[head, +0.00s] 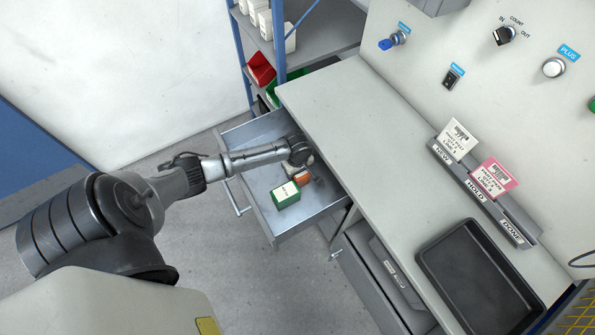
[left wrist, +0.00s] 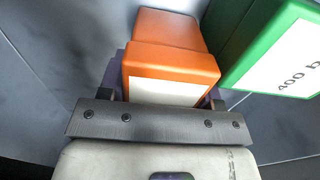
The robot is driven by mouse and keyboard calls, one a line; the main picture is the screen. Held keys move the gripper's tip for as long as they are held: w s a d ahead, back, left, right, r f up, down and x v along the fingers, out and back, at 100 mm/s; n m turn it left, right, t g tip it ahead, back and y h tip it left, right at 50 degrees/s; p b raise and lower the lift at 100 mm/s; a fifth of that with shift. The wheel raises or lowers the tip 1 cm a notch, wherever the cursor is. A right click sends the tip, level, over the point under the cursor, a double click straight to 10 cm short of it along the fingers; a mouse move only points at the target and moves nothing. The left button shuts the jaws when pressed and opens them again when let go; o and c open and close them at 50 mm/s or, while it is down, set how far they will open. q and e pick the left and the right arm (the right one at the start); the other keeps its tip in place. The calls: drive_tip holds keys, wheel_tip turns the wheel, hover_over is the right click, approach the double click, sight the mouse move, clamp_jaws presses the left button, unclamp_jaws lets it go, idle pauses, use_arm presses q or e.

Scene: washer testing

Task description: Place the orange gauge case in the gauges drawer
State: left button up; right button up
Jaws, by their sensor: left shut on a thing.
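The orange gauge case (head: 302,178) is inside the open drawer (head: 262,196), low between its walls. In the left wrist view the orange case (left wrist: 172,62) sits between my left gripper's fingers, with a white label on its near face. My left gripper (head: 308,176) reaches down into the drawer and is shut on the case; in the left wrist view its fingers (left wrist: 165,95) are partly hidden behind the case. Whether the case touches the drawer floor I cannot tell. My right gripper is not in view.
A green box with a white label (head: 286,195) stands in the drawer close beside the orange case; it also shows in the left wrist view (left wrist: 262,45). The workbench top (head: 345,120) overhangs the drawer's right side. A black tray (head: 480,275) lies on the bench.

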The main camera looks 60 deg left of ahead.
use_arm(q)
drive_tip(key=shift+f, duration=0.2)
drive_tip(key=o, duration=1.1)
drive_tip(key=shift+r, duration=0.15)
